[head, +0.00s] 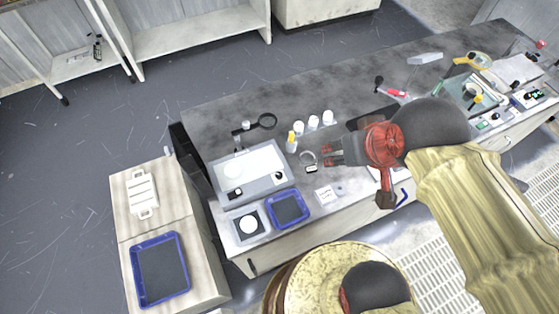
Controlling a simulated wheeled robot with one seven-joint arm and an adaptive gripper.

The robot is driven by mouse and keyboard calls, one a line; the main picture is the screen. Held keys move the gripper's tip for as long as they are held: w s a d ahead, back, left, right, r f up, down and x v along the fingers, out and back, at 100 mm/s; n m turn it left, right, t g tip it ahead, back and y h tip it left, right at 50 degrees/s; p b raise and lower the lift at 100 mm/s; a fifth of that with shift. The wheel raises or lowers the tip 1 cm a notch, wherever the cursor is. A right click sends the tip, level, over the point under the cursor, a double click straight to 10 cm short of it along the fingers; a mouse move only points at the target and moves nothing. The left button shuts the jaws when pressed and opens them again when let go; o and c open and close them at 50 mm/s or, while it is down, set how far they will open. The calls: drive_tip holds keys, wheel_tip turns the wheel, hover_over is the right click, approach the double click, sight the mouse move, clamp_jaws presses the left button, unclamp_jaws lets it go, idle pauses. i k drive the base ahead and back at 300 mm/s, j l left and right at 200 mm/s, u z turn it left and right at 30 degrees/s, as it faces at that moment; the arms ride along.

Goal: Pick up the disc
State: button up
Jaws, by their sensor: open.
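A small white disc (249,224) lies on a dark square in a pale holder (237,240) at the front left of the bench. My gripper (328,155) reaches in from the right over the bench, with its dark fingers pointing left. It is open, and nothing shows held between its fingers. It is well to the right of and behind the white disc, apart from it. A small pale ring (308,157) shows just left of the fingertips; I cannot tell whether they touch it.
Beside the disc are a blue tray (287,209) and a grey polishing machine (222,197) with a white round top. White bottles (313,122) and a magnifier (268,121) stand behind. A lower cabinet with another blue tray (160,269) is left. Tools crowd the right.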

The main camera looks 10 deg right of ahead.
sight(232, 171)
drive_tip(key=j+u, duration=0.15)
drive_tip(key=u, duration=0.75)
